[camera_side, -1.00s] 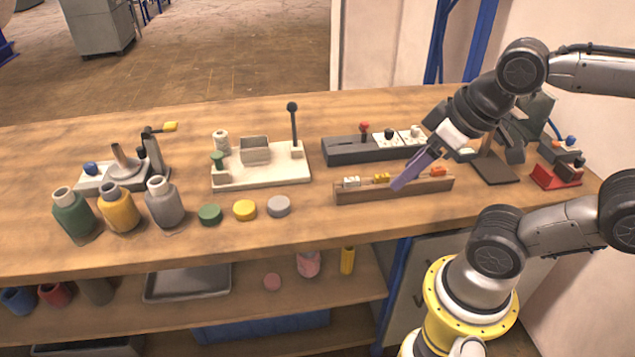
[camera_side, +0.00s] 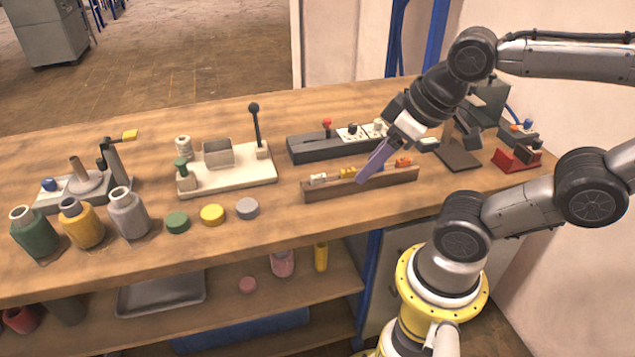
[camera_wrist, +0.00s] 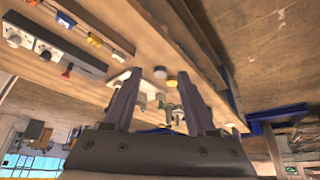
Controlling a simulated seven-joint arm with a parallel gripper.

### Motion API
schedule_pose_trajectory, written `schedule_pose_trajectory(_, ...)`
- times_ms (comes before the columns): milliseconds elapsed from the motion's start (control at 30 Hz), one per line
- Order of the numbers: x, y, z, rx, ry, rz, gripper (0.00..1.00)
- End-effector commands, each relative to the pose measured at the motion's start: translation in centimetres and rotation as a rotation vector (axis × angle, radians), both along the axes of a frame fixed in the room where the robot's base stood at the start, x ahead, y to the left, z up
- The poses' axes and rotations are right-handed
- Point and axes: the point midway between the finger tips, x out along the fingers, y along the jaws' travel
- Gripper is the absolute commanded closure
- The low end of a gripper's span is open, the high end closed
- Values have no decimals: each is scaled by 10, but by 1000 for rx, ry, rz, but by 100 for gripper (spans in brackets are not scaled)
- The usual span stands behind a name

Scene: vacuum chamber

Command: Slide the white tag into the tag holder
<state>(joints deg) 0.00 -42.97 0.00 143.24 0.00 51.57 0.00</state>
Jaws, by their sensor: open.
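A small white piece (camera_side: 318,179), which looks like the white tag, sits at the left end of a low wooden rack (camera_side: 335,190). A yellow piece (camera_side: 348,172) and an orange piece (camera_side: 403,161) sit along the same rack. The white piece also shows in the wrist view (camera_wrist: 119,56). My gripper (camera_side: 364,178) has purple fingers that overlap the rack between the yellow and orange pieces in the side view. I cannot tell its height above it. In the wrist view my gripper (camera_wrist: 158,76) is open, with nothing between its fingers. I cannot tell which fixture is the tag holder.
Behind the rack is a dark block (camera_side: 315,150) with white panels and a red knob. A cream base (camera_side: 235,175) with an upright black-knobbed lever stands to its left. Bottles and round caps (camera_side: 212,215) are farther left. A red fixture (camera_side: 515,160) stands at the right.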

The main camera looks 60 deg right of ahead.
Motion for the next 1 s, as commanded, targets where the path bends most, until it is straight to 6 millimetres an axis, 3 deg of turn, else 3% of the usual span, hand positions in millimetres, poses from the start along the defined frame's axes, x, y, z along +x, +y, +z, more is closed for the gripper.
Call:
schedule_pose_trajectory(200, -2, 0, 1, -52, 9, 100, 44)
schedule_pose_trajectory(333, 8, 0, 19, -147, 10, 275, 44)
schedule_pose_trajectory(467, 35, -8, 35, -244, 73, 462, 44)
schedule_pose_trajectory(600, 77, -25, 42, -312, 177, 648, 44)
schedule_pose_trajectory(800, 136, -64, 23, -307, 328, 812, 44)
schedule_pose_trajectory(1000, 165, -98, -12, -232, 427, 798, 44)
